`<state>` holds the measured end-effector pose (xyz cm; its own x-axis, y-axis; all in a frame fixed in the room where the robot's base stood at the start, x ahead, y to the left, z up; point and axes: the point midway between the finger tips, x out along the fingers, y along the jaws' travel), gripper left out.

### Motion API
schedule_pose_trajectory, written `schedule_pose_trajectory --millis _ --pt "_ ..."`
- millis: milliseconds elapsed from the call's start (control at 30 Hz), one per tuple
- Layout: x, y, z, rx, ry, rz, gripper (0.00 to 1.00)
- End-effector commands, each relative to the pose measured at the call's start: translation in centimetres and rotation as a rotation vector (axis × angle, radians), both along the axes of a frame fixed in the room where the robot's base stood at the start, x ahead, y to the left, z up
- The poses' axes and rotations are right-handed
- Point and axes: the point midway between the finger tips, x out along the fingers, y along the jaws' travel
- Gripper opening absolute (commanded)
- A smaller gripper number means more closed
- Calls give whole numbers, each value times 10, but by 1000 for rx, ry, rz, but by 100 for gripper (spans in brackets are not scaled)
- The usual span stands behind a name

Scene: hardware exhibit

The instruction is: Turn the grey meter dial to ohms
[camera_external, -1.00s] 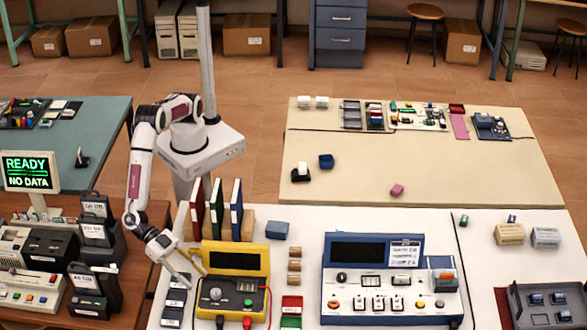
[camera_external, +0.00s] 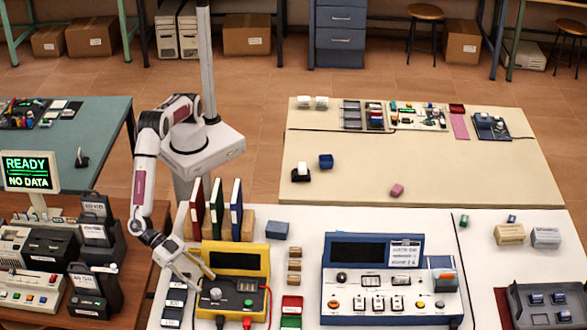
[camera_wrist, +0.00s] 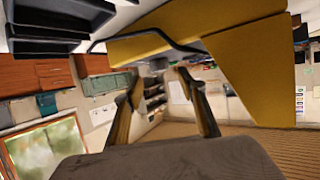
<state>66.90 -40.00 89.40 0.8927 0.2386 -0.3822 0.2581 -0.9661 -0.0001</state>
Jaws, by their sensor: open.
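The yellow meter (camera_external: 233,286) stands on the white table, with a dark screen (camera_external: 235,261) tilted up at its back. Its grey dial (camera_external: 215,293) is on the left of the front panel; its pointer setting is too small to read. My gripper (camera_external: 205,282) is open and empty, tilted down at the meter's left side, with its fingertips close to the dial. I cannot tell whether they touch it. In the wrist view my two fingers (camera_wrist: 160,75) are spread apart, and a large yellow surface (camera_wrist: 245,60) of the meter fills the upper right.
Dark labelled blocks (camera_external: 174,302) lie just left of the meter. Upright binders (camera_external: 215,209) stand behind it. Red and black leads (camera_external: 247,321) plug into its front. A blue instrument panel (camera_external: 388,285) stands to the right, past small wooden blocks and a red-green box (camera_external: 291,311).

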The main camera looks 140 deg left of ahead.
Motion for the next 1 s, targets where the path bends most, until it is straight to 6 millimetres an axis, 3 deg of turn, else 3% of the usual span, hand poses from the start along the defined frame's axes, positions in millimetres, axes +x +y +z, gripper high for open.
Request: schedule_pose_trajectory --millis 400,833,967,1000 --pt "37 10 -17 -1 1 0 40" --pt "41 11 -18 0 1 0 40" --pt "41 11 -18 0 1 0 7" --pt "41 11 -18 0 1 0 2"
